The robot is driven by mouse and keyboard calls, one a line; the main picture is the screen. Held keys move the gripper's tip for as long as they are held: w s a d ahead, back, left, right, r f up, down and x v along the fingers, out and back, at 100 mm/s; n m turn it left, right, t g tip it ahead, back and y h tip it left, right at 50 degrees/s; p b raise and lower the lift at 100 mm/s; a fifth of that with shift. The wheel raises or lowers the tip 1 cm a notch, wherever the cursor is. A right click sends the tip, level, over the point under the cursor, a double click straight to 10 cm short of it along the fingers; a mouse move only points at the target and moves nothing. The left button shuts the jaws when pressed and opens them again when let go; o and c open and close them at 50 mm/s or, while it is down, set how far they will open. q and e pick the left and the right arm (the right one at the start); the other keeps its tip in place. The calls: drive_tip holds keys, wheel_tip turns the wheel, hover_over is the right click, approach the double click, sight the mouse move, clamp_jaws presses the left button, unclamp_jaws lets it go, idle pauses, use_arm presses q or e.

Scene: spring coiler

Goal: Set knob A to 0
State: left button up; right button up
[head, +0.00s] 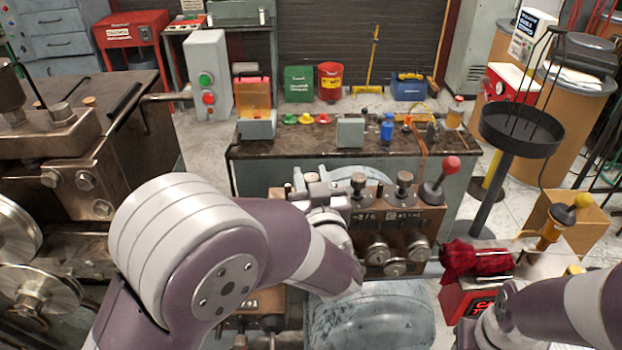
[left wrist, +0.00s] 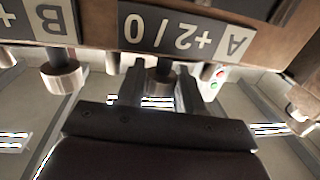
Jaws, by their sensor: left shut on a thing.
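Knob A (left wrist: 160,72), a small dark metal cylinder, sticks out below a dark label plate (left wrist: 183,33) reading A +2/0, upside down in the left wrist view. My left gripper (left wrist: 160,92) has one finger on each side of the knob and is shut on it. In the head view my left gripper (head: 325,200) is at the left end of the brown control box (head: 420,221), where the arm and gripper hide knob A. I cannot read the knob's setting. My right arm (head: 560,312) is at the lower right; its gripper is not visible.
Knob B (left wrist: 63,76) hangs close beside my left gripper in the left wrist view. More knobs (head: 404,184) and a red-ball lever (head: 440,178) stand on the box. A dark bench (head: 285,150) is behind. A red cloth (head: 470,262) lies to the right.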

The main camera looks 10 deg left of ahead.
use_arm(q)
drive_tip(key=n+g+y+p, duration=0.1)
drive_tip(key=n+g+y, duration=0.1)
drive_tip(key=y, duration=0.1)
drive_tip(key=n+g+y, duration=0.2)
drive_tip(key=n+y, duration=0.1)
drive_tip(key=shift+r+g+p, duration=0.2)
drive_tip(key=shift+g+p, duration=0.1)
drive_tip(key=shift+p, duration=0.1)
drive_tip(key=shift+n+g+y, duration=0.3)
drive_tip(key=shift+y, duration=0.2)
drive_tip(key=o, duration=0.9)
drive_tip(key=shift+o, duration=0.2)
drive_tip(key=shift+f, duration=0.1)
